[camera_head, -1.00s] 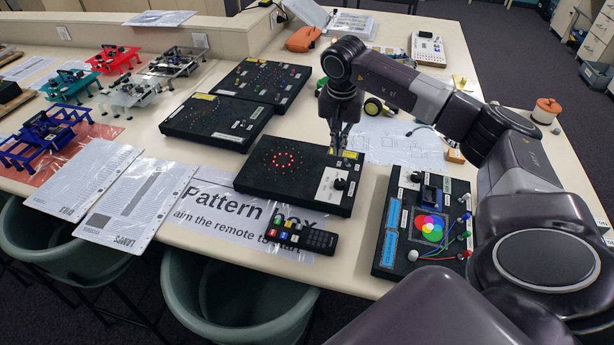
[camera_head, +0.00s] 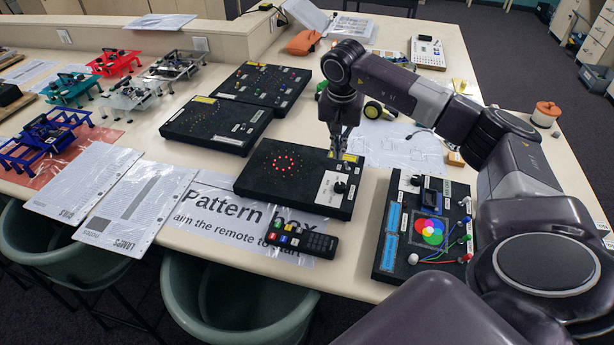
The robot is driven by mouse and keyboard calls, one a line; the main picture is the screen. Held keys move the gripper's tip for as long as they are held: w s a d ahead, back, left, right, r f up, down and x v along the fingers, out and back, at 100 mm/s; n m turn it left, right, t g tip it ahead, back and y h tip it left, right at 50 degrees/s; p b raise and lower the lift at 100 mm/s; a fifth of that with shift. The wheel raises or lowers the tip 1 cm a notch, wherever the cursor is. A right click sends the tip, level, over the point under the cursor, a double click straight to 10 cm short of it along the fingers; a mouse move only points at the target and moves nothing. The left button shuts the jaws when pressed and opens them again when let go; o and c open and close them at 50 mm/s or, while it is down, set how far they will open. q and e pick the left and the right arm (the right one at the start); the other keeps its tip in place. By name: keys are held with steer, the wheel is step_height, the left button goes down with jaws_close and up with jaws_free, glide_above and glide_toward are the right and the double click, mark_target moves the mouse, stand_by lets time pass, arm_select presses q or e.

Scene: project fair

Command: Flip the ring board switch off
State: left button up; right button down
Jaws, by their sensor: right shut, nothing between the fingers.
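The ring board, a black box (camera_head: 252,184) with a glowing red ring of lights (camera_head: 285,163), lies near the middle of the table. On its right part are a white plate with a black knob (camera_head: 339,187) and a small yellow label near the back right corner. My right gripper (camera_head: 336,153) points down over that back right corner, close to the box top. It is shut and empty. Its fingertips hide part of the corner, so I cannot make out the switch or tell whether they touch it. My left gripper is out of view.
A black remote (camera_head: 302,240) lies in front of the box on the Pattern box sheet. A black board with coloured circles (camera_head: 425,225) stands to the right. Two more black boards (camera_head: 216,122) (camera_head: 262,84) lie behind left. Printed sheets cover the table on the left.

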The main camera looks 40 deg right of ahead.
mark_target(342, 167)
steer(key=shift+f, duration=0.15)
steer(key=shift+f+b, duration=1.15)
steer(key=shift+f, duration=0.55)
steer(key=shift+s+d, duration=0.2)
steer(key=shift+s, duration=0.15)
steer(key=shift+s+d, duration=0.15)
steer(key=shift+r, duration=0.1)
steer(key=shift+w+a+r+p, duration=0.1)
steer(key=shift+w+r+p, duration=0.05)
steer(key=shift+r+p, duration=1.45)
steer(key=shift+w+a+r+p, duration=0.1)
steer(key=shift+r+p, duration=1.05)
steer(key=shift+r, duration=0.75)
